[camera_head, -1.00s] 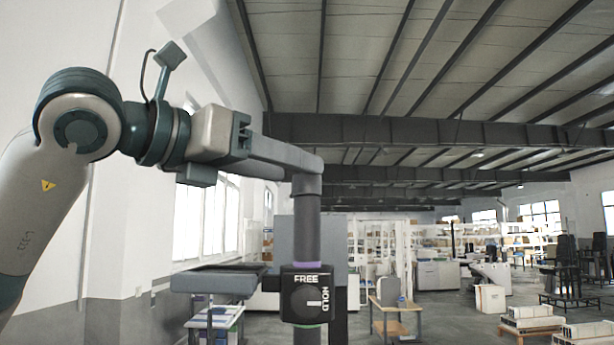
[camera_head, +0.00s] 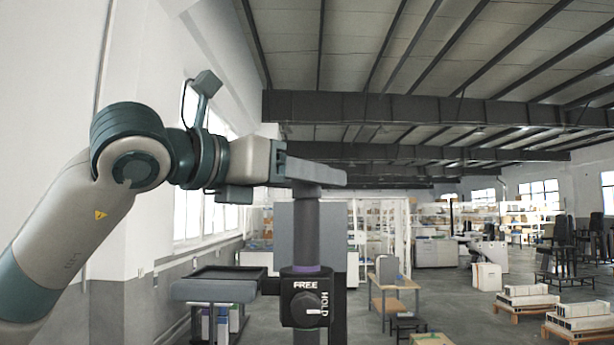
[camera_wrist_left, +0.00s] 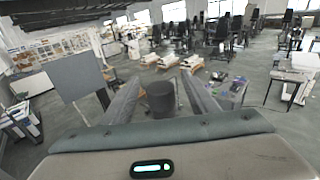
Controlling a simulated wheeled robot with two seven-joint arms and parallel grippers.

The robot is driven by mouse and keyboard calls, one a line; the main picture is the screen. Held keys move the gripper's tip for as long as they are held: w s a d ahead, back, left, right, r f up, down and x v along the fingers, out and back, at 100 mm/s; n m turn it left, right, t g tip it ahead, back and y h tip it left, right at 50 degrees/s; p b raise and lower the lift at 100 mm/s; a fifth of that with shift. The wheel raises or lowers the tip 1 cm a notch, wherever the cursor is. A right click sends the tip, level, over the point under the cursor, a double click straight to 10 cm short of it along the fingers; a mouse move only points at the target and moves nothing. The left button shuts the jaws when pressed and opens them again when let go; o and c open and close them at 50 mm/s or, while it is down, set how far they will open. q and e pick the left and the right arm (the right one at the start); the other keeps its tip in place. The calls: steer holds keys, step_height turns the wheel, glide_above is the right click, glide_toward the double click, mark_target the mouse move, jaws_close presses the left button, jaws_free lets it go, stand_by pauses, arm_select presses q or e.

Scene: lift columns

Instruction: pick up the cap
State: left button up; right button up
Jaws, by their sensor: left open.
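A dark upright lift column (camera_head: 305,235) stands in the middle of the head view, with a purple ring and a block below it bearing a FREE/HOLD knob (camera_head: 305,305). The cap appears to be the dark grey cylindrical top (camera_head: 306,192) of this column; its seam with the column cannot be made out. My left gripper (camera_head: 322,176) is open and level with the column's top. In the left wrist view the dark round top (camera_wrist_left: 162,102) lies between the two spread fingers, with a visible gap on each side. My right gripper is not in view.
A grey panel (camera_head: 285,235) stands behind the column. A dark tray-topped bench (camera_head: 215,285) is at the left, beside the windowed wall. A small wooden table (camera_head: 393,292) and pallets with white boxes (camera_head: 527,298) stand on the floor at the right.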

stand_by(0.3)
arm_select(q)
steer(key=c, duration=1.3)
steer(key=shift+r+b, duration=0.55)
steer(key=shift+r, duration=0.1)
steer(key=r+b, duration=0.2)
steer(key=r, duration=0.1)
steer(key=shift+s+d, duration=0.15)
steer(key=shift+s, duration=0.2)
steer(key=shift+s+d+r+b, duration=0.75)
steer(key=shift+s+r, duration=0.4)
steer(key=shift+s, duration=0.5)
steer(key=shift+s+d+r+b, duration=0.75)
steer(key=shift+s+r, duration=0.35)
steer(key=shift+s, duration=0.55)
steer(key=shift+s+d+r+b, duration=0.75)
steer(key=shift+s+r, duration=0.4)
steer(key=shift+s, duration=0.5)
steer(key=shift+d, duration=0.1)
